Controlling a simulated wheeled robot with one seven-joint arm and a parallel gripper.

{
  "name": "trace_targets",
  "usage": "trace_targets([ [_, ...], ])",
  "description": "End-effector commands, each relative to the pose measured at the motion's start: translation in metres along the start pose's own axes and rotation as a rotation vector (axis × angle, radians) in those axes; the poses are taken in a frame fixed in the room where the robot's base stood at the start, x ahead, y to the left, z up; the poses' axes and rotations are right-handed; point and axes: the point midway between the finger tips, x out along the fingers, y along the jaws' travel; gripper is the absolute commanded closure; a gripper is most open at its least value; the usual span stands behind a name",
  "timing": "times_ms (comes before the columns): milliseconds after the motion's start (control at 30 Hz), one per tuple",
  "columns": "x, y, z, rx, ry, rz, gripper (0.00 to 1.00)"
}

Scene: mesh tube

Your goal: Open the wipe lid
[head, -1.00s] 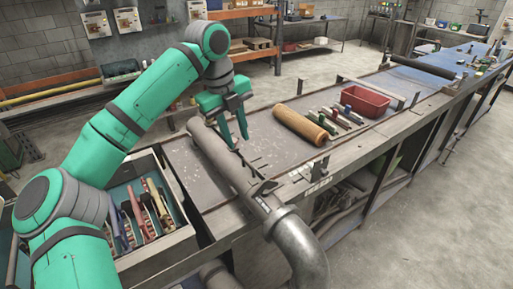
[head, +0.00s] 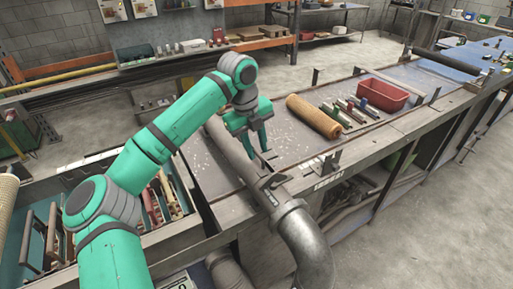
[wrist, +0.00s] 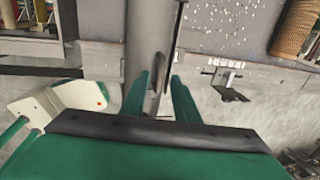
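No part is clearly recognisable as a wipe lid. A grey pipe (head: 229,150) runs along the bench; it also shows in the wrist view (wrist: 149,25). A dark latch-like piece (head: 272,182) sits on the pipe near its flange. In the wrist view a slim dark handle-like piece (wrist: 158,68) stands out against the pipe, between my fingers as seen from there. My gripper (head: 258,146) is above the pipe, pointing down, its two green fingers apart. It is open and empty in the wrist view (wrist: 160,78). Whether the fingers touch anything cannot be told.
A tan ribbed roll (head: 314,115), several small tubes (head: 352,110) and a red bin (head: 384,95) lie on the bench (head: 290,148). A drawer of tools (head: 165,200) is at the left. A cream mesh tube (head: 8,208) shows at the left edge. The right floor is clear.

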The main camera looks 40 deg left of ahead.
Motion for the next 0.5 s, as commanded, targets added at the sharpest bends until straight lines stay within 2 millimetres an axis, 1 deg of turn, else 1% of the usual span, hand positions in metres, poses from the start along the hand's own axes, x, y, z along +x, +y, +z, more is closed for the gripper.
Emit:
trace_targets([
  [300, 0.0031, -0.0001, 0.0000, 0.000, 0.000, 0.000, 0.72],
  [333, 0.0031, -0.0001, 0.0000, 0.000, 0.000, 0.000, 0.74],
  [433, 0.0030, -0.0001, 0.0001, 0.000, 0.000, 0.000, 0.98],
  [500, 0.0029, -0.0001, 0.0001, 0.000, 0.000, 0.000, 1.00],
])
